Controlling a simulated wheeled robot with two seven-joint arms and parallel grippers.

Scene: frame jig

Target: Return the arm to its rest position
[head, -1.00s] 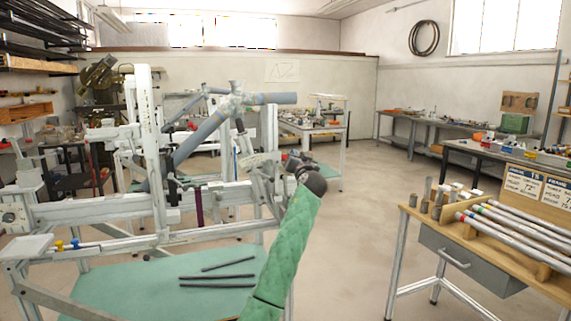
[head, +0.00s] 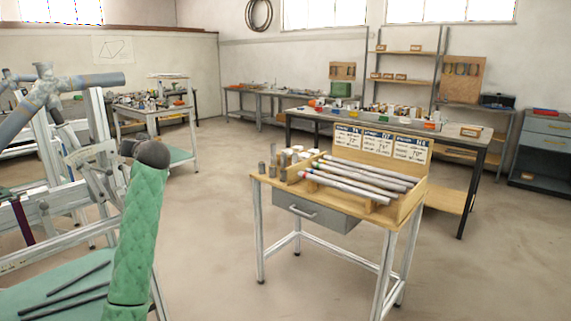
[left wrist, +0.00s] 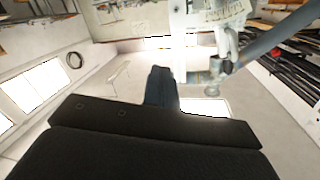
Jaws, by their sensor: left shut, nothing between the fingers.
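My left gripper (left wrist: 161,86) shows at the bottom middle of the left wrist view, its dark fingers together with nothing between them. In the head view my arm in its green quilted sleeve rises at the left and ends in a dark rounded joint; the fingers cannot be made out there. The jig's frame tubes (head: 75,82) stand behind and left of the arm in the head view. Tubes of the frame (left wrist: 277,38) also show at the upper right of the left wrist view, apart from the fingers. My right gripper is in neither view.
A wooden-topped stand (head: 262,178) with a drawer, several tubes and labelled cards is at the centre right. Dark rods lie on the jig's green lower shelf (head: 30,293) beside my arm. A long bench (head: 470,149) stands behind. The floor between jig and stand is clear.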

